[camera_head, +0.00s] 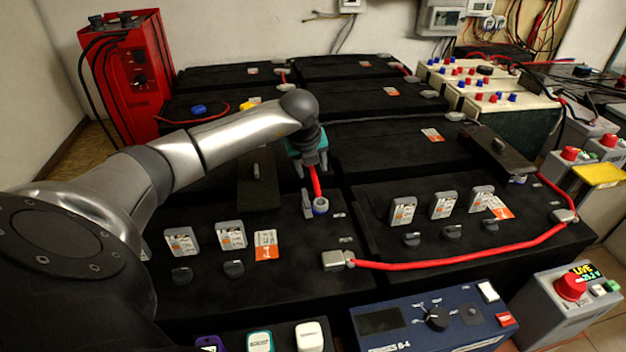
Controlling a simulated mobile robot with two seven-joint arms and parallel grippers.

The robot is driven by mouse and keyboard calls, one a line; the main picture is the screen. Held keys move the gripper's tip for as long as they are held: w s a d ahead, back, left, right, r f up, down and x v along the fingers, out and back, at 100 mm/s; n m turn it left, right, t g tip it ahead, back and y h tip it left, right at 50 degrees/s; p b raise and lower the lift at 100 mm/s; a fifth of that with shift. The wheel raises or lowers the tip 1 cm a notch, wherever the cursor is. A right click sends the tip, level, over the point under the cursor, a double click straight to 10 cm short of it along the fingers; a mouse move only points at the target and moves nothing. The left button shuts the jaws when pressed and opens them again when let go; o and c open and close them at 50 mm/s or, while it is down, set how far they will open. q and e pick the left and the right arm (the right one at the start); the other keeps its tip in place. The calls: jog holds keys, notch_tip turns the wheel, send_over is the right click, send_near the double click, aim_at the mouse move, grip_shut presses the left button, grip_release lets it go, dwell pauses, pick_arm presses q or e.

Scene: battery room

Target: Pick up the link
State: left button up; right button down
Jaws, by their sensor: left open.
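My left gripper (312,160) comes in from the left, pointing down over the gap behind the front left black battery block. Its jaws are open. A longer red cable link (465,258) joins a grey terminal clamp on the front left block to another on the front right block. My right gripper is not in view.
Black battery blocks (430,210) fill the middle, with several grey-capped plugs on the front ones. A blue meter box (430,318) and a grey box with a red button (570,300) stand in front. A red charger (130,75) stands at back left.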

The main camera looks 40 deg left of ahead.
pick_arm(q)
jog(key=shift+x, duration=0.95)
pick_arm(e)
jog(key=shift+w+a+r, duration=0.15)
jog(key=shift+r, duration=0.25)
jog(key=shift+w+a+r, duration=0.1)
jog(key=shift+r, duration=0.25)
pick_arm(q)
grip_shut()
